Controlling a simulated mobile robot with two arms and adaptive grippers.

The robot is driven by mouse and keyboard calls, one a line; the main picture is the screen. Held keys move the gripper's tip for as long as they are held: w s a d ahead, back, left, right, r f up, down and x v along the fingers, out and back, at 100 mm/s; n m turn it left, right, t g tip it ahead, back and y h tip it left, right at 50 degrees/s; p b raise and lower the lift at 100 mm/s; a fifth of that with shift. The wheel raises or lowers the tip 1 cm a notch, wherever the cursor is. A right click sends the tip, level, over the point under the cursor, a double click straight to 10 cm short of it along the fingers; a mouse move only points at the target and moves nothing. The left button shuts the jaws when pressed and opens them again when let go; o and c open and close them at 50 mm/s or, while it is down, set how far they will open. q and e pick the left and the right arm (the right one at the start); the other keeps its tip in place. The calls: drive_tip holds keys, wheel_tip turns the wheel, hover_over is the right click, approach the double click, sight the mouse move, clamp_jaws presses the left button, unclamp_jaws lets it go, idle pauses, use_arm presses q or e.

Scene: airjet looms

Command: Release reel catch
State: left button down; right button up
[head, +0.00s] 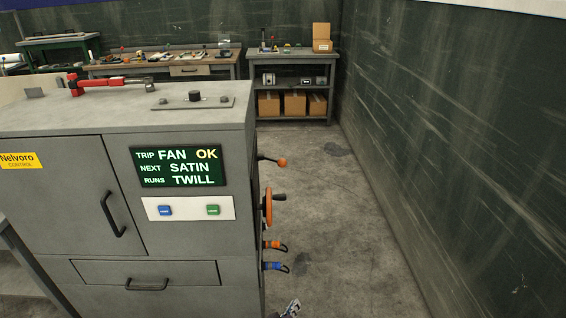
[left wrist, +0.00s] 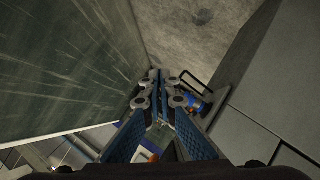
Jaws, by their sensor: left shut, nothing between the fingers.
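A grey control cabinet (head: 75,235) stands at the left. Its right side carries a lever with an orange ball (head: 282,162), an orange handwheel (head: 268,207), an orange fitting with a dark loop (head: 273,245) and a blue one (head: 273,266) below it. No label shows which is the reel catch. My left gripper (head: 292,307) is low at the bottom edge, apart from and below the blue fitting. In the left wrist view its fingers (left wrist: 157,78) are together and empty, with the blue fitting (left wrist: 193,104) just to their right. My right gripper is out of view.
The cabinet front has a display (head: 179,167) reading "TRIP FAN OK, NEXT SATIN, RUNS TWILL", with blue and green buttons below. A red-handled tool (head: 98,83) lies on top. A dark wall (head: 450,130) bounds the right; the floor aisle (head: 330,215) between is clear. Benches stand behind.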

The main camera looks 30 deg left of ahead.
use_arm(q)
drive_tip(key=w+a+r+n+y+p, duration=0.1)
drive_tip(key=w+a+r+n, duration=0.3)
drive_tip(key=r, duration=0.7)
drive_tip(key=w+a+r+n+t+y+p, duration=0.1)
drive_tip(key=w+a+r+n+y, duration=0.3)
drive_tip(key=r, duration=0.7)
drive_tip(key=w+a+r+n+y+p, duration=0.2)
drive_tip(key=a+r+n, duration=0.4)
drive_tip(key=r, duration=0.5)
drive_tip(key=shift+w+a+r+n+t+y, duration=0.35)
drive_tip(key=shift+w+y, duration=0.35)
drive_tip(key=shift+w, duration=0.5)
